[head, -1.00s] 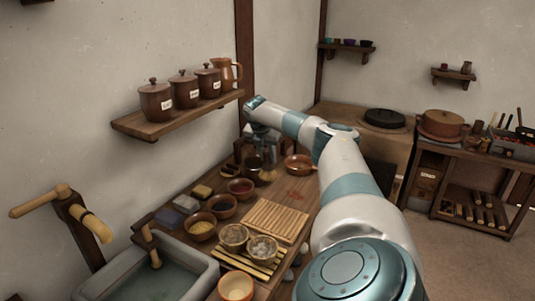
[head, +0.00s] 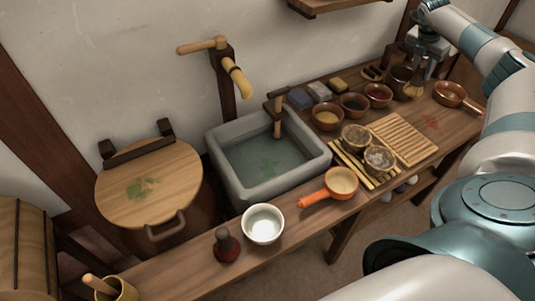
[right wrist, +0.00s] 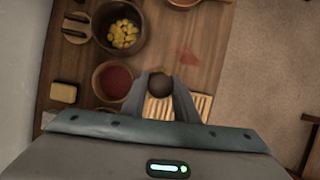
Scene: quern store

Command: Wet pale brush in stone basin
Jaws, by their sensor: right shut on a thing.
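The stone basin (head: 278,190) is a grey trough with greenish water, left of centre in the head view. My right gripper (head: 424,68) is far off at the back right, over the workbench. It is shut on what appears to be the pale brush (head: 413,92), whose pale lower end hangs beneath the fingers next to a dark pot. In the right wrist view, a dark round handle end (right wrist: 160,84) sits between the fingertips (right wrist: 160,90). Whether the brush touches the bench I cannot tell. My left gripper is not in view.
A white bowl (head: 262,225) and a red-dark knobbed object (head: 228,246) stand in front.

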